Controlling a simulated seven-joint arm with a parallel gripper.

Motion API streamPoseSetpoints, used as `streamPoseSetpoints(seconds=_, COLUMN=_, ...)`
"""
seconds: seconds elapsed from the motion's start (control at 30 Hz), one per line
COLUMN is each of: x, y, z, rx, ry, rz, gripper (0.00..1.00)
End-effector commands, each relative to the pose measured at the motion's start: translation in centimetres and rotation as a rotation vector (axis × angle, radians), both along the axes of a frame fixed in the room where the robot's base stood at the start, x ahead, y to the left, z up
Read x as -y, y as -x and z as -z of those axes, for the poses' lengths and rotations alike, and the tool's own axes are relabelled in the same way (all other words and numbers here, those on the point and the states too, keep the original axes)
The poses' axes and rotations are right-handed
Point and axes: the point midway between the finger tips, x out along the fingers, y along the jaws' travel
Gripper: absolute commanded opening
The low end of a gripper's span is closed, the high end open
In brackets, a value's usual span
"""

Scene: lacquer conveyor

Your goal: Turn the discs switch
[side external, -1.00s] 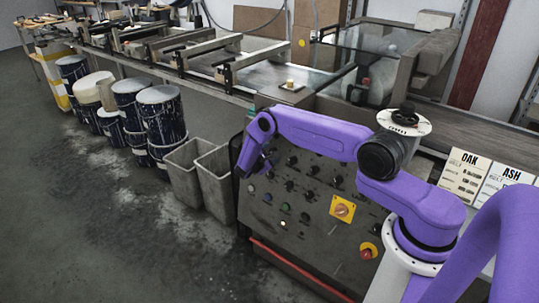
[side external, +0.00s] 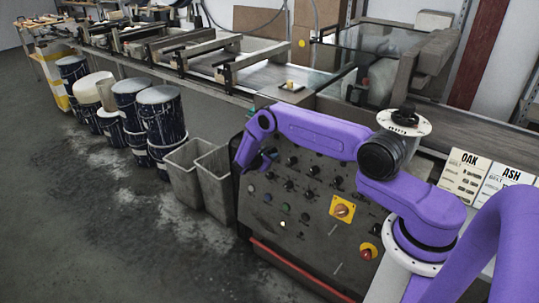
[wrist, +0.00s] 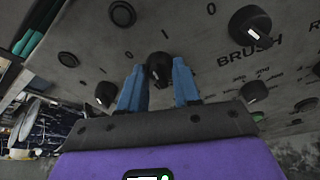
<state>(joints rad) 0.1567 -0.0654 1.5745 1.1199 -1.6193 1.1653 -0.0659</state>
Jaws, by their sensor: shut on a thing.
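In the wrist view, the two blue fingers of my gripper (wrist: 160,86) are closed on a small black rotary knob (wrist: 157,62) on the grey control panel. The marks 0 and 1 are printed on the panel just beyond this knob. No label reading "discs" can be made out. In the side view, my gripper (side external: 264,159) is at the upper left of the control panel (side external: 310,225). The held knob is hidden there behind my gripper and wrist.
A larger black knob (wrist: 250,24) marked BRUSH stands right of my fingers. Other knobs surround the held one. A yellow-plated switch (side external: 342,209) and a red button (side external: 367,252) are lower on the panel. Grey bins (side external: 215,185) stand left of the panel.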

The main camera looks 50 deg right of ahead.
Motion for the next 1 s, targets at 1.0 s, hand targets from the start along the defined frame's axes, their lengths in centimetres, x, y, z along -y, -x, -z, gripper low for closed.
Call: streamPoseSetpoints(seconds=1.0, x=-0.31, y=-0.34, z=-0.01, rx=-0.671, ry=-0.001, rz=-0.127, gripper=0.02)
